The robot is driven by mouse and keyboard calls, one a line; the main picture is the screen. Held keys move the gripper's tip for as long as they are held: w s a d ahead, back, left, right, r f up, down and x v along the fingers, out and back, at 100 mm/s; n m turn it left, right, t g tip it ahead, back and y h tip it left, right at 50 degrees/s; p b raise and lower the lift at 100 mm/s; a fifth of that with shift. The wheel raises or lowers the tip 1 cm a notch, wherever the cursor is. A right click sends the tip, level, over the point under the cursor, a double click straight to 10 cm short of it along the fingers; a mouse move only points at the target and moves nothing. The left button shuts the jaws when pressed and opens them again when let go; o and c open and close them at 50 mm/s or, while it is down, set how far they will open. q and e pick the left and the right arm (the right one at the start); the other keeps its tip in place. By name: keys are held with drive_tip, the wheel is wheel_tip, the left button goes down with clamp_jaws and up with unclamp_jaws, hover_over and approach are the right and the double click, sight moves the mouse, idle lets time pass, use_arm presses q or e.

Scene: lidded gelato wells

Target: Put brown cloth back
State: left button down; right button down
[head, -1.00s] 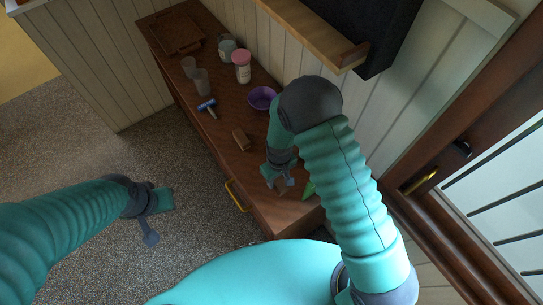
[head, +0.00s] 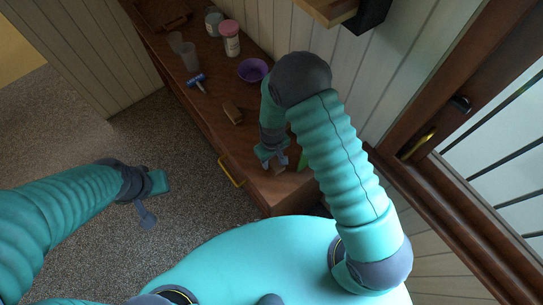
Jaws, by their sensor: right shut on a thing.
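My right gripper (head: 273,160) is low over the near end of the brown wooden counter (head: 212,88). It is shut on a small brown piece (head: 278,170), which looks like the brown cloth and is mostly hidden by the fingers. I cannot tell whether the piece touches the counter top. My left gripper (head: 151,198) is open and empty above the carpet, left of the counter.
On the counter stand a brown block-like thing (head: 232,113), a blue-headed tool (head: 197,82), a purple bowl (head: 252,70), a pink-lidded jar (head: 230,40) and clear cups (head: 190,57). A green thing (head: 302,160) is partly hidden by my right arm. A yellow handle (head: 231,171) sticks out from the counter front.

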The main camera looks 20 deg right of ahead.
drive_tip(key=shift+f, duration=0.75)
drive_tip(key=shift+w, duration=0.15)
use_arm(q)
drive_tip(key=shift+w+f, duration=0.15)
drive_tip(key=shift+f, duration=0.45)
drive_tip(key=shift+s+f+b, duration=0.1)
drive_tip(key=shift+s+b, duration=0.1)
drive_tip(key=shift+b, duration=0.15)
use_arm(e)
drive_tip(key=shift+f, duration=0.15)
use_arm(q)
drive_tip(key=shift+w+f, duration=0.1)
drive_tip(key=shift+f, duration=0.1)
use_arm(e)
drive_tip(key=shift+f, duration=0.25)
drive_tip(key=c, duration=1.1)
unclamp_jaws()
drive_tip(key=shift+o, duration=0.2)
drive_tip(key=o, duration=0.6)
drive_tip(key=shift+c, duration=0.2)
